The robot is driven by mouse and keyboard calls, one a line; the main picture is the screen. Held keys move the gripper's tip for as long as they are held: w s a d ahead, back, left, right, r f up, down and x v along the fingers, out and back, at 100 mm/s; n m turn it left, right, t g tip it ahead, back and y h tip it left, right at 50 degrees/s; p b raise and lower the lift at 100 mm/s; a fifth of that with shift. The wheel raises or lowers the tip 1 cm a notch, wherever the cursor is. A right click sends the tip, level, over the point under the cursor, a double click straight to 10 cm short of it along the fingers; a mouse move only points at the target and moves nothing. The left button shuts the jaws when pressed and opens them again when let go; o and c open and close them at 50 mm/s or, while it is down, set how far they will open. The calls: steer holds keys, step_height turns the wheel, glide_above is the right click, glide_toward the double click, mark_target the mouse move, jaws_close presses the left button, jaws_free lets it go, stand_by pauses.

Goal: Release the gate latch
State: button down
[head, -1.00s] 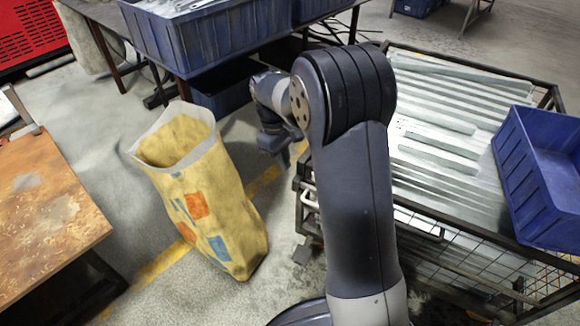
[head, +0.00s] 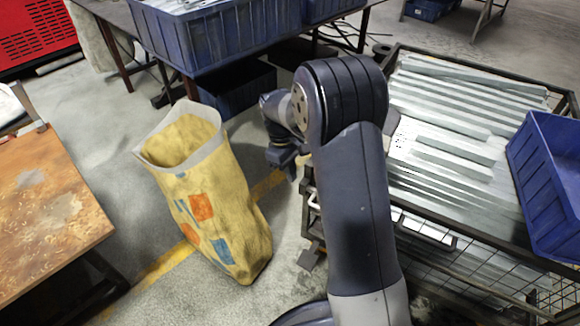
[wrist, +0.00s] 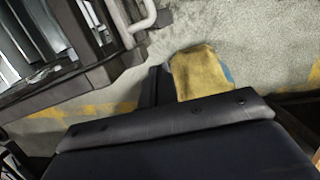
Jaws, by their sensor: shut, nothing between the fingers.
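A pale bent bar, which looks like the gate latch handle, shows in the wrist view (wrist: 143,18) at the top, against the dark frame of the wire cage (wrist: 115,70). In the head view the handle (head: 313,200) is small, on the cage's left side, and its exact latch position cannot be told. My gripper (head: 291,176) hangs left of the cage's upper left corner, partly behind my own arm. It is shut and empty, apart from the handle. In the wrist view its dark fingers (wrist: 155,86) point upward, lower than the handle.
A yellow sack (head: 225,215) stands open left of my gripper. The cage holds galvanized strips (head: 455,150) and a blue bin (head: 553,175). A table with blue bins (head: 215,45) is behind, a rusty-topped table (head: 45,210) at left. Floor lies clear between sack and cage.

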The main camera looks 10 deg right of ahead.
steer(key=f, duration=0.1)
steer(key=s+d+f+b, duration=0.1)
steer(key=f, duration=0.1)
steer(key=s+d+f+b, duration=0.1)
steer(key=f, duration=0.1)
steer(key=shift+s+d, duration=0.1)
steer(key=shift+s+d+f+b, duration=0.25)
steer(key=shift+s+d+b, duration=0.15)
steer(key=shift+s+d, duration=0.05)
steer(key=s+d, duration=0.1)
steer(key=s+d+p, duration=0.1)
steer(key=s+d, duration=0.1)
steer(key=shift+d, duration=0.25)
steer(key=shift+r, duration=0.1)
